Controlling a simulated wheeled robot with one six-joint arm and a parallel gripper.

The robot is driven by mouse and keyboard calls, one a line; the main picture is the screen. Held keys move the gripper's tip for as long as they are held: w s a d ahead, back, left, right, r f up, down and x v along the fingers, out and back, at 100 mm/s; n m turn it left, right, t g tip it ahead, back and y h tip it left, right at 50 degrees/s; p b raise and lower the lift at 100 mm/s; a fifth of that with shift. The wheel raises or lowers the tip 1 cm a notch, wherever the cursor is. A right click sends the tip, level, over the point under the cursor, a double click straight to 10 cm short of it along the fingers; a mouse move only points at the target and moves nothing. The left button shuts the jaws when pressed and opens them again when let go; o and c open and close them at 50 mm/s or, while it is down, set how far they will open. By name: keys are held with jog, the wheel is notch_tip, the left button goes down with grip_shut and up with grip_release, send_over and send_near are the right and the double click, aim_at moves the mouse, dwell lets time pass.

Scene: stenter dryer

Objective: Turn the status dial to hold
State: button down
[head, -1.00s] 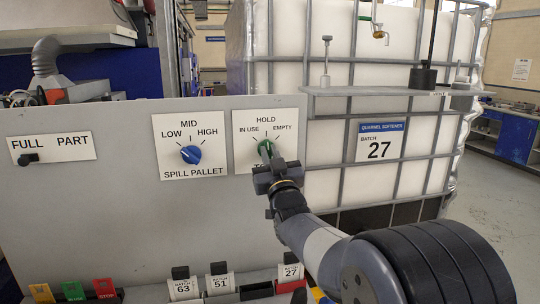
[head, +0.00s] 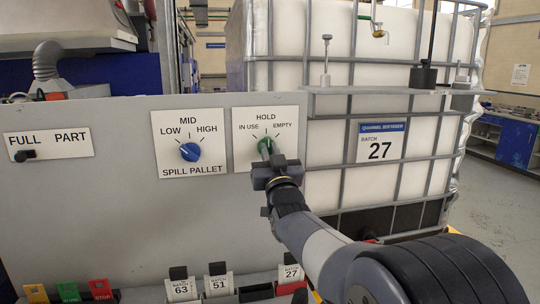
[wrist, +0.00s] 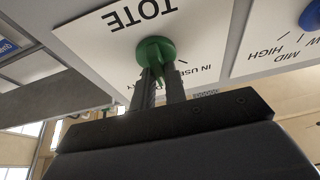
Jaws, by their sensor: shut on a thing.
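The status dial is a green knob (head: 265,147) on a white plate (head: 287,115) marked IN USE, HOLD and EMPTY, on the grey panel. HOLD is at the top, IN USE at left and EMPTY at right. My gripper (head: 266,160) is shut on the green knob from the front. In the wrist view, the two dark fingers (wrist: 160,78) close around the green knob (wrist: 155,50), beneath the word TOTE. The gripper covers the lower part of the plate in the head view. I cannot tell which mark the knob points to.
A blue SPILL PALLET dial (head: 190,152) sits left of the green one. A FULL/PART slider (head: 25,155) is at far left. Below are coloured tags and batch cards (head: 218,283). A caged white tank (head: 420,200) stands right of the panel.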

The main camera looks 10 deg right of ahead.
jog(key=c, duration=1.4)
grip_release()
jog(key=shift+c, duration=0.2)
jog(key=b+v, duration=0.4)
jog(key=v, duration=0.6)
jog(key=shift+s+f, duration=0.2)
jog(key=shift+s, duration=0.15)
jog(key=p+x, duration=0.4)
jog(key=x, duration=0.6)
jog(key=shift+w+r, duration=0.3)
jog(key=shift+w+r+p, duration=0.1)
jog(key=shift+w+p, duration=0.1)
jog(key=shift+p, duration=0.3)
jog(key=shift+s+n+p, duration=0.15)
jog(key=shift+n+p, duration=0.25)
jog(key=shift+f+y, duration=0.2)
jog(key=shift+y, duration=0.2)
